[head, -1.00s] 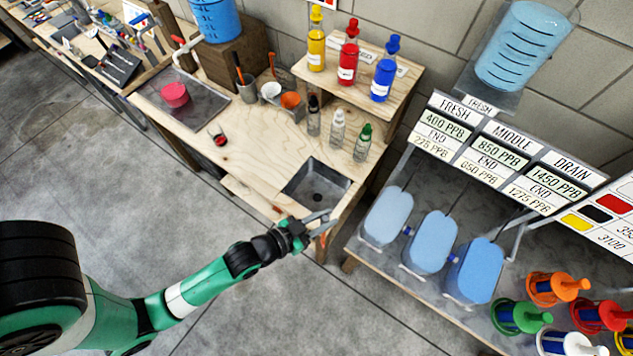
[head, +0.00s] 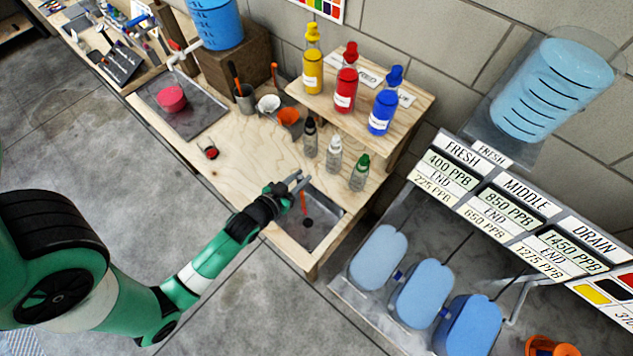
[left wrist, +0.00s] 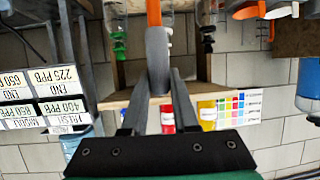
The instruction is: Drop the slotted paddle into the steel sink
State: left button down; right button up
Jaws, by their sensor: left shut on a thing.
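The steel sink (head: 327,207) is a grey rectangular basin set into the right end of the wooden bench, with a dark round drain in its floor. My left gripper (head: 300,182) is above the sink's back left part, shut on the slotted paddle. The paddle's orange handle (head: 303,203) shows below the fingertips, over the basin. In the left wrist view, the orange handle (left wrist: 153,12) extends beyond the fingertips (left wrist: 157,62). I cannot make out the paddle's slots. My right gripper is not in view.
Several small dropper bottles (head: 333,155) stand right behind the sink. A raised wooden shelf holds yellow, red and blue (head: 382,108) bottles. An orange cup (head: 290,122) is to the left. Blue tanks (head: 420,292) stand on a separate stand to the right.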

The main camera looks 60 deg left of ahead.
aim_at(301, 192)
pick_arm(q)
notch_tip(301, 192, down, 2)
jog(key=shift+s+d+f+b, duration=0.1)
jog(key=shift+s+f+b, duration=0.05)
jog(key=shift+f+b, duration=0.15)
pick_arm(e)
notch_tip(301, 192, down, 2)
pick_arm(q)
jog(key=shift+f+b, duration=0.25)
jog(key=shift+b, duration=0.05)
notch_tip(301, 192, down, 6)
jog(key=b, duration=0.5)
jog(key=shift+r, duration=0.35)
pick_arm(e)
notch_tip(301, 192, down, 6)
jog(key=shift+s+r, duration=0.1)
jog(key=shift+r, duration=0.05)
pick_arm(q)
jog(key=c, duration=0.6)
grip_release()
jog(key=shift+s, duration=0.1)
